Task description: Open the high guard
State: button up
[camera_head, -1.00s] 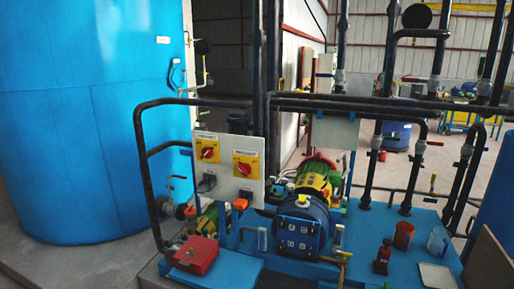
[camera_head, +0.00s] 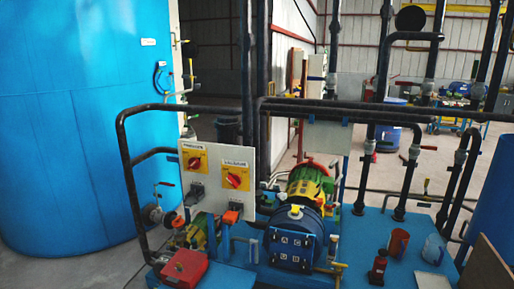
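I see nothing that I can identify for sure as the high guard. A large blue tank (camera_head: 70,130) fills the left side. My gripper is not in view.
A blue and green motor pump (camera_head: 295,237) sits right of the panel.

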aim_at(307, 188)
jog(key=k+j, duration=0.1)
jog(key=i+z, duration=0.15)
jog(key=i, duration=0.3)
jog(key=i+j+z, duration=0.15)
jog(key=i, duration=0.3)
jog(key=i+j+z, duration=0.15)
jog(key=i, duration=0.25)
jog(key=i+j+z, duration=0.15)
jog(key=i+j, duration=0.15)
jog(key=i, duration=0.15)
